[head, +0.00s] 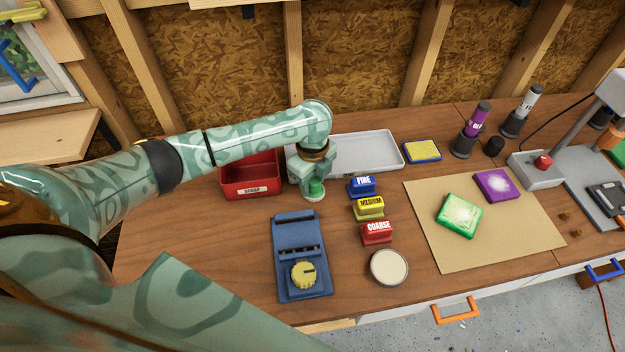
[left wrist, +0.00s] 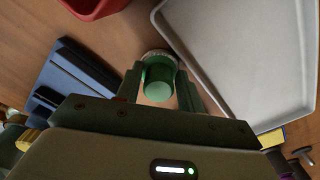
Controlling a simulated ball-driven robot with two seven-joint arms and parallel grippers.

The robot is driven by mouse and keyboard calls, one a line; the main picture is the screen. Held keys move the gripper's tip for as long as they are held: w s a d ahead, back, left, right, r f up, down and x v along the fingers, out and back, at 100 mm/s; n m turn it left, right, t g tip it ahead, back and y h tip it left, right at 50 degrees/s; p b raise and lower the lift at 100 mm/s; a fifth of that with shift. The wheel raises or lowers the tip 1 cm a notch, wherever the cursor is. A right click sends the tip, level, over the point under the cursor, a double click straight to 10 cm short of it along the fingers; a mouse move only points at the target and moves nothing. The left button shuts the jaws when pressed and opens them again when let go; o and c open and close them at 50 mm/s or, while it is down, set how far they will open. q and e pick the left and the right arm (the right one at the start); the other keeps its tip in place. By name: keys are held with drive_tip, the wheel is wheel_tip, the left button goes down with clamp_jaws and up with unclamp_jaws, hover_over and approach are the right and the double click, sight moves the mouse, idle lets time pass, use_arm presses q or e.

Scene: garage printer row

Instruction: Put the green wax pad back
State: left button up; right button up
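The green wax pad shows as a green round grip (head: 316,187) over a pale round base, on or just above the bench between the red bin and the grey tray. My left gripper (head: 314,180) points down over it. In the left wrist view the fingers (left wrist: 160,85) lie against both sides of the green grip (left wrist: 158,82) and look shut on it. The pale base (left wrist: 158,54) shows past the grip. Whether the base touches the bench is hard to tell. My right gripper is out of view.
A red bin (head: 250,191) and a grey tray (head: 385,140) flank my gripper. Blocks marked FINE (head: 362,188), MEDIUM (head: 369,208) and COARSE (head: 377,233), a round cream-filled tin (head: 389,267) and a blue device (head: 288,235) stand in front. A tan mat (head: 430,252) lies right.

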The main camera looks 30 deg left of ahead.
use_arm(q)
wheel_tip(320, 180, up, 12)
drive_tip(key=p, duration=0.4)
